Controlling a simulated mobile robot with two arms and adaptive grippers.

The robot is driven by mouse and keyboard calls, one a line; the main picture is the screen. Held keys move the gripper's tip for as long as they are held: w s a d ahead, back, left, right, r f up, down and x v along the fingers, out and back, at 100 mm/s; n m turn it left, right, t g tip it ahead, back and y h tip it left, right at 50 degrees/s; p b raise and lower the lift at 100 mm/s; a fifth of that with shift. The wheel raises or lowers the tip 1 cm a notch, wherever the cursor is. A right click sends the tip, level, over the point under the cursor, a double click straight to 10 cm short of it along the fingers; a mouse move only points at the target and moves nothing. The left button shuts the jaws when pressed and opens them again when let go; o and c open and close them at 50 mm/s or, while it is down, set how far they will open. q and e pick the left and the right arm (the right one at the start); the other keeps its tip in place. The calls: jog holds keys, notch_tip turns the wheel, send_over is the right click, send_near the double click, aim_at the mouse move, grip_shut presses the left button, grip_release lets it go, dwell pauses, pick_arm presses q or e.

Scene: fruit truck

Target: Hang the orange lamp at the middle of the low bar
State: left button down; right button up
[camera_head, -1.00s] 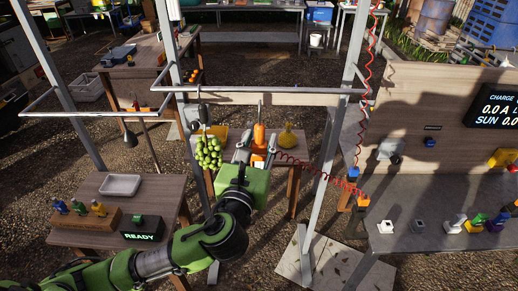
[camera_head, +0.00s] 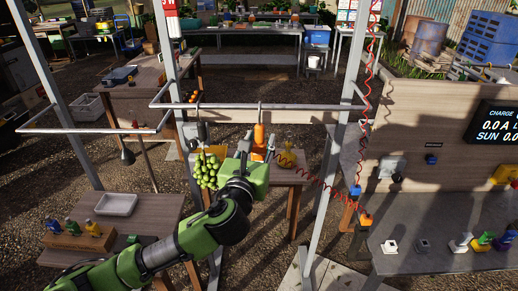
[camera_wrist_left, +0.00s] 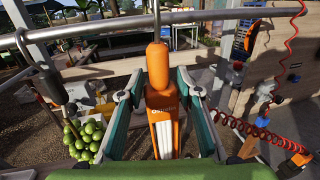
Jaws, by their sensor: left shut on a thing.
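My left gripper (camera_wrist_left: 158,112) is shut on the orange lamp (camera_wrist_left: 161,85), one finger on each side of its body. The lamp is upright, with an orange top, a pale front panel and a grey hook on top. In the head view the lamp (camera_head: 259,140) is just below the low bar (camera_head: 300,106), near the middle of its length. The lamp's hook (camera_wrist_left: 157,20) reaches the height of the bar in the left wrist view. I cannot tell whether it is over the bar or only in front of it. My right gripper is not in view.
A bunch of green grapes (camera_head: 207,172) hangs left of the lamp, below the bar. A red coiled cable (camera_head: 320,184) runs to the right of the lamp. Metal posts (camera_head: 335,150) stand at both sides. A small table with a white tray (camera_head: 116,204) is at lower left.

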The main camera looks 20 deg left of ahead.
pick_arm(q)
jog(key=w+a+f+b, duration=0.1)
jog(key=w+f+b, duration=0.1)
jog(key=w, duration=0.3)
jog(key=shift+w+a+f+b, duration=0.2)
jog(key=shift+w+a+b, duration=0.15)
jog(key=shift+b, duration=0.55)
jog(key=c, duration=1.4)
grip_release()
jog(key=shift+f, duration=0.15)
jog(key=shift+s, duration=0.1)
